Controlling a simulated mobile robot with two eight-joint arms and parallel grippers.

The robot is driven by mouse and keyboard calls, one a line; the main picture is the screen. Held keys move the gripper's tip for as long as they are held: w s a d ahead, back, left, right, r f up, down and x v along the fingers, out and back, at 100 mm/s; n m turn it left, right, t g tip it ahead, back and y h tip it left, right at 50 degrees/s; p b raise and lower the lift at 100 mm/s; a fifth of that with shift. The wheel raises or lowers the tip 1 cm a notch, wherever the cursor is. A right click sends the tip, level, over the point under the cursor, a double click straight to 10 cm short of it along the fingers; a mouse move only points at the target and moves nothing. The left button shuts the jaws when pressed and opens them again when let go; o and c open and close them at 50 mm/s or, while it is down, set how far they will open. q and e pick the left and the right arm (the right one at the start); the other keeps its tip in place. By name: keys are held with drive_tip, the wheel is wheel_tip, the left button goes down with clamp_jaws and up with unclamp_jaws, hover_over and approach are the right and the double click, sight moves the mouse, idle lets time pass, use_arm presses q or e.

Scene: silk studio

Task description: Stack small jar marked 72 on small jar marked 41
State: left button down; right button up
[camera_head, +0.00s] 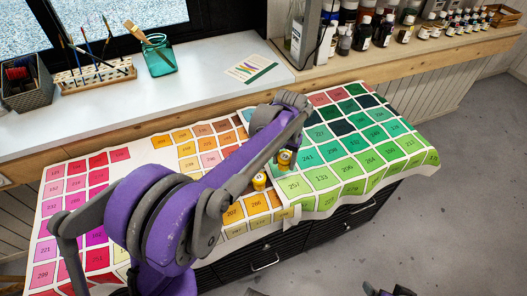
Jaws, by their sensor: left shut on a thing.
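Two small yellow jars show near the front middle of the cloth. One jar (285,160) is at my left gripper (283,150), which points down and is shut on it; the arm and gripper hide part of this jar. The other jar (259,181) stands on the cloth to the left and nearer the front, apart from the gripper. The marks on both jars are too small to read, so I cannot tell which is 72 and which is 41. Dark parts at the bottom right edge (388,291) may be my right gripper, mostly cut off.
A cloth of numbered colour squares (290,209) covers the worktop above dark drawers (275,243). Behind it are a white sill with a teal cup (160,60), a brush rack (95,76) and a card (250,69). Several paint bottles (383,32) line the back right shelf.

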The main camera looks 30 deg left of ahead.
use_arm(q)
drive_tip(key=s+a+r+n+p, duration=0.2)
drive_tip(key=s+a+r+p, duration=0.35)
drive_tip(key=r, duration=0.25)
use_arm(e)
wheel_tip(320, 180, up, 7)
drive_tip(key=w, duration=0.1)
use_arm(q)
drive_tip(key=b, duration=0.5)
hover_over(259, 178)
drive_tip(key=shift+n, duration=0.3)
drive_tip(key=shift+s+f, duration=0.1)
drive_tip(key=shift+f, duration=3.2)
use_arm(e)
drive_tip(key=shift+s+d+f, duration=0.1)
drive_tip(key=shift+s+f, duration=0.1)
drive_tip(key=shift+f, duration=1.15)
drive_tip(key=shift+s+d+f, duration=0.1)
drive_tip(key=shift+s+f, duration=0.05)
drive_tip(key=shift+f, duration=1.15)
use_arm(q)
drive_tip(key=shift+f+b, duration=0.3)
drive_tip(key=shift+f, duration=0.35)
use_arm(e)
drive_tip(key=shift+f, duration=0.45)
use_arm(q)
drive_tip(key=shift+c, duration=0.7)
unclamp_jaws()
drive_tip(key=shift+r, duration=0.1)
